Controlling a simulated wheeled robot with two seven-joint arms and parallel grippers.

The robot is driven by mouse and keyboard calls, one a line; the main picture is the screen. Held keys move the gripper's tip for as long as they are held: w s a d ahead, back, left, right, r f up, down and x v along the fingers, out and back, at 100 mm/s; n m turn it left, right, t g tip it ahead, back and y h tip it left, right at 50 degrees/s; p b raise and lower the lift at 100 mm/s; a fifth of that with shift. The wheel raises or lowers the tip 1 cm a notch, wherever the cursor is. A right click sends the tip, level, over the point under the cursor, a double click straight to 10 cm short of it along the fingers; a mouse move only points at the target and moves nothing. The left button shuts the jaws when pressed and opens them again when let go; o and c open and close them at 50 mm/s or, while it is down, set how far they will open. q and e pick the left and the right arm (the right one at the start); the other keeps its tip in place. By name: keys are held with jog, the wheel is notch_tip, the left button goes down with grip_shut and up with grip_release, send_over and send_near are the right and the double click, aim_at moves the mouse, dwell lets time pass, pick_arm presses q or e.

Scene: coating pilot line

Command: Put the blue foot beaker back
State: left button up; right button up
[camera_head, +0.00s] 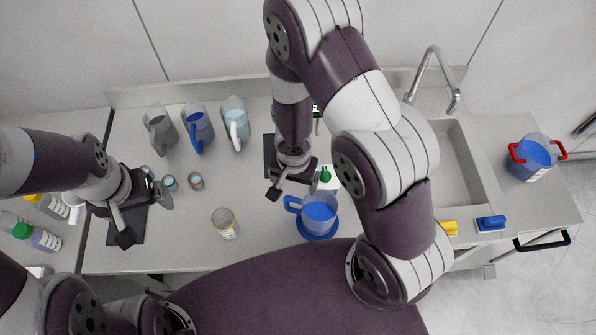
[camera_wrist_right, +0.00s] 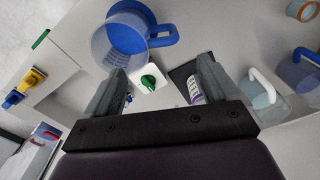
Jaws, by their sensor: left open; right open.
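The blue foot beaker (camera_head: 320,208), a clear-walled beaker with blue contents, a blue handle and a wide blue foot, stands upright on the bench in front of my right gripper (camera_head: 298,188). It also shows at the top of the right wrist view (camera_wrist_right: 118,42), its handle pointing right. My right gripper is open and empty (camera_wrist_right: 160,88), apart from the beaker, with its fingers pointing down behind the handle. My left gripper (camera_head: 145,218) is open and appears empty, above a dark mat (camera_head: 128,228) at the bench's left.
A green knob on a white plate (camera_wrist_right: 148,80) and a labelled bottle (camera_wrist_right: 194,90) lie beyond my right fingers. Grey (camera_head: 160,132), blue (camera_head: 198,130) and pale (camera_head: 235,125) jugs stand behind. A labelled jar (camera_head: 226,224) stands in front; a sink (camera_head: 455,165) is right.

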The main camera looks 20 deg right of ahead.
jog(key=s+d+r+n, duration=0.2)
jog(key=d+r+n, duration=0.1)
jog(key=r, duration=0.5)
jog(key=s+d+r+n+t, duration=0.1)
jog(key=s+d+r+n, duration=0.1)
jog(key=r, duration=0.6)
jog(key=shift+d+r+n, duration=0.25)
jog(key=shift+d+n, duration=0.3)
jog(key=shift+n, duration=0.45)
jog(key=shift+w, duration=0.15)
